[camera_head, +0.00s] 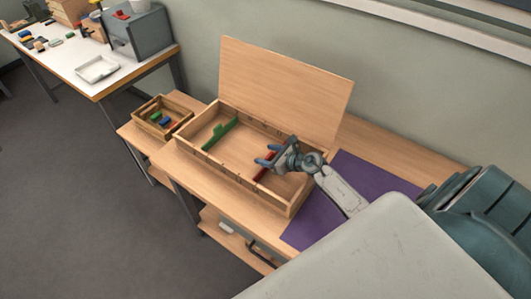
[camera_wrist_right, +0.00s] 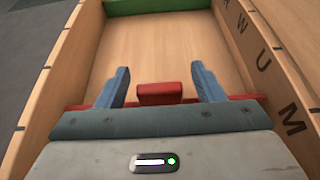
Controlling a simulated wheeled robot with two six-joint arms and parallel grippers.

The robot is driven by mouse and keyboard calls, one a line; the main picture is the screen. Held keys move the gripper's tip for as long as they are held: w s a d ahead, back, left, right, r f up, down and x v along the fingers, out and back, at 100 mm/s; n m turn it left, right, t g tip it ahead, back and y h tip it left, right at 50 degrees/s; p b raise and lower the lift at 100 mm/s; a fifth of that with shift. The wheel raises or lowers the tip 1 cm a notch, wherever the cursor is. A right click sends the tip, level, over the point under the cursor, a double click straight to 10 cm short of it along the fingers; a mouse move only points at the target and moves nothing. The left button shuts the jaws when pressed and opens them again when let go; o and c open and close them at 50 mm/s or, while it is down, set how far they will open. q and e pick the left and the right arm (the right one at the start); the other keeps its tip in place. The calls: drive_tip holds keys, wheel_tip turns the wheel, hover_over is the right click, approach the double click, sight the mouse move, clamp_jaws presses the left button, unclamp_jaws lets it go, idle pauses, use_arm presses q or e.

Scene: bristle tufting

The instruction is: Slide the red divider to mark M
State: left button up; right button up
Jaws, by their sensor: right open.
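The red divider (camera_head: 264,168) stands across the inside of an open wooden box (camera_head: 235,178). In the right wrist view its red tab (camera_wrist_right: 160,93) is between the two blue fingers of my right gripper (camera_wrist_right: 160,72), with a gap on each side. That gripper (camera_head: 266,155) is open over the divider. The mark M (camera_wrist_right: 293,121) is on the box's right wall in the wrist view, closer to the gripper's body than the letters U and W. Part of the divider is hidden behind the gripper. My left gripper is not in view.
A green divider (camera_head: 220,133) stands toward the left end of the box. The raised lid (camera_head: 285,88) is behind. A small wooden tray (camera_head: 147,128) with coloured pieces sits to the left. A purple mat (camera_head: 380,178) lies at right. A white table (camera_head: 75,60) is farther left.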

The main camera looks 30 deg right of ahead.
sight(271, 158)
drive_tip(key=shift+w+a+f, duration=0.2)
drive_tip(key=shift+w+a, duration=0.05)
drive_tip(key=shift+w, duration=0.2)
clamp_jaws()
drive_tip(key=shift+s+d+f, duration=0.1)
drive_tip(key=shift+s+d, duration=0.15)
drive_tip(key=shift+s, duration=0.35)
drive_tip(key=shift+s+d+r, duration=0.1)
drive_tip(key=shift+s+d, duration=0.15)
drive_tip(key=shift+s, duration=0.35)
drive_tip(key=shift+s+d+f, duration=0.1)
drive_tip(key=shift+s+d, duration=0.15)
drive_tip(key=shift+s, duration=0.35)
unclamp_jaws()
drive_tip(key=shift+s, duration=0.15)
drive_tip(key=shift+r, duration=0.2)
